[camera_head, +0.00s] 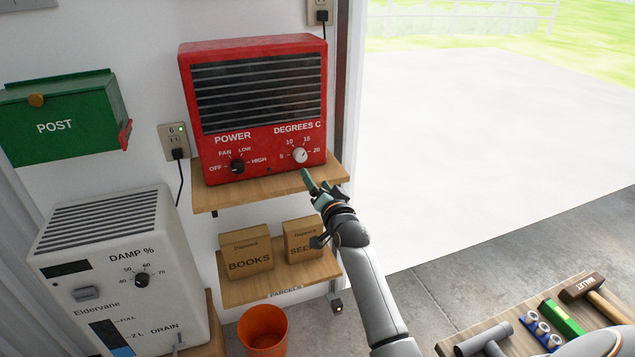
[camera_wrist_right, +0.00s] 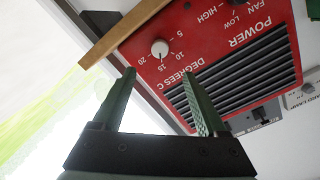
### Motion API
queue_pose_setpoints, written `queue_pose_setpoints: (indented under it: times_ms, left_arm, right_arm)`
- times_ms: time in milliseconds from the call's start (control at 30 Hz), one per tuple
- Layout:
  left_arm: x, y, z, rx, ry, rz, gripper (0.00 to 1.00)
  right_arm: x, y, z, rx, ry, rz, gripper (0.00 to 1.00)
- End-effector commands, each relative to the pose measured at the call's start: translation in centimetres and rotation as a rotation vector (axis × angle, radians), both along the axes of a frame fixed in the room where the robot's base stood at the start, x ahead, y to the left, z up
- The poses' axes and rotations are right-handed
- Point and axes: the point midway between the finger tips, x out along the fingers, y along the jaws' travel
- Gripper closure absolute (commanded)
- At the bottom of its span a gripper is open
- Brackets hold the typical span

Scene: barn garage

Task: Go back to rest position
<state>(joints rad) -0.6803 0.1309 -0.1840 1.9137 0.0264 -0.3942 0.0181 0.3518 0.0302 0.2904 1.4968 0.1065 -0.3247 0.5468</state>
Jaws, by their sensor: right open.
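My right gripper (camera_head: 309,182) is open and empty, just below and in front of the white degrees knob (camera_head: 300,155) of the red heater (camera_head: 253,110). In the right wrist view its two green fingers (camera_wrist_right: 160,85) are spread apart, and the white knob (camera_wrist_right: 160,48) shows beyond them, apart from the fingertips. The black power knob (camera_head: 237,166) is on the left of the heater's front. The heater stands on the upper wooden shelf (camera_head: 215,196). My left gripper is not in view.
A lower shelf (camera_head: 262,288) holds two cardboard boxes. A white dehumidifier (camera_head: 120,275) stands at lower left beside an orange bucket (camera_head: 264,335). A green post box (camera_head: 62,122) hangs on the wall. A tool board with a mallet (camera_head: 597,298) is at lower right. The doorway is open.

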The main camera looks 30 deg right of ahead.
Motion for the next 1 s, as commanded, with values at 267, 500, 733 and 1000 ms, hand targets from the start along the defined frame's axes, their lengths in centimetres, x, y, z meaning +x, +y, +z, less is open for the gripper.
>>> queue_pose_setpoints:
  times_ms: [267, 500, 733, 1000]
  left_arm:
    - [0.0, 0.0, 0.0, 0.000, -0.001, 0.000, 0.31]
    - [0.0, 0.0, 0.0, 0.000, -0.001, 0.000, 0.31]
    - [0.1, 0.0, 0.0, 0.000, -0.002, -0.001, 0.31]
    - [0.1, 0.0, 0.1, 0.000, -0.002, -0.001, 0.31]
  right_arm:
    - [0.0, 0.0, 0.0, 0.000, 0.000, 0.000, 0.25]
    - [-2.7, 2.0, -4.8, -0.102, 0.104, 0.050, 0.25]
    - [-11.9, 8.5, -15.8, -0.351, 0.352, 0.242, 0.25]
    - [-26.5, 16.7, -24.9, -0.556, 0.584, 0.537, 0.25]
